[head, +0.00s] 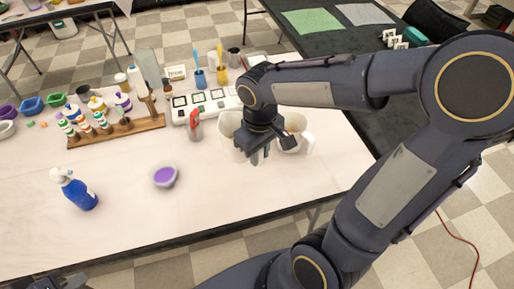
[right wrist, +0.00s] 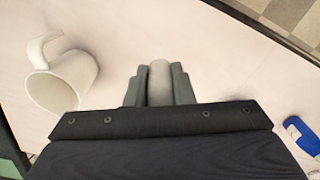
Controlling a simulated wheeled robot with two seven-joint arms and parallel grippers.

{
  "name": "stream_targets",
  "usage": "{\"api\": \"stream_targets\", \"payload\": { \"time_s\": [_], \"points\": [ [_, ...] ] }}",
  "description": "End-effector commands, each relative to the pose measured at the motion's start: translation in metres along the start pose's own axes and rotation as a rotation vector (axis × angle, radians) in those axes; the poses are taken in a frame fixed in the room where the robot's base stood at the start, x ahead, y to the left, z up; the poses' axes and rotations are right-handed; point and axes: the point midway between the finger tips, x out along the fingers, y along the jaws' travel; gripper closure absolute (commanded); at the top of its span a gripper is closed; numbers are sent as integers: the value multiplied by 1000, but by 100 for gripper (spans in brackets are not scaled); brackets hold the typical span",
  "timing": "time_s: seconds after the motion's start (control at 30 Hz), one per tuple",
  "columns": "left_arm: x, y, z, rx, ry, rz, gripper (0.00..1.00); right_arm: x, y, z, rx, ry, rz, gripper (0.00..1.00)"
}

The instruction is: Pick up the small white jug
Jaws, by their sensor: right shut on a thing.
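Two white jugs stand side by side near the table's right part in the head view. The left white jug (head: 230,130) is partly hidden behind my right gripper (head: 258,157). The right white jug (head: 290,145) has its handle to the right; it also shows in the right wrist view (right wrist: 65,82). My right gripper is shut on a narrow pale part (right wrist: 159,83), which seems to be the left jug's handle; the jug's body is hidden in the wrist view. I cannot tell whether it is lifted. A bit of my left gripper (head: 47,284) shows at the bottom left.
A red-topped spray bottle (head: 196,125) stands just left of the jugs. A purple-filled bowl (head: 165,176) and a blue spray bottle (head: 76,190) stand farther left. The front table area is clear.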

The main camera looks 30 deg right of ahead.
Motion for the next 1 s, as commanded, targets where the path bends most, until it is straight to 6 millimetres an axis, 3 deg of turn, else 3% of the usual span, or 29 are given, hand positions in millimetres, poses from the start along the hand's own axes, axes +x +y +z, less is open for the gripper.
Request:
{"api": "stream_targets", "payload": {
  "time_s": [0.5,1.0],
  "points": [
    [0,0,0,0,0,0,100,-24,-28,46,0,2,0,100],
    [0,0,0,0,0,0,100,-32,-39,62,0,0,0,100]
  ]
}}
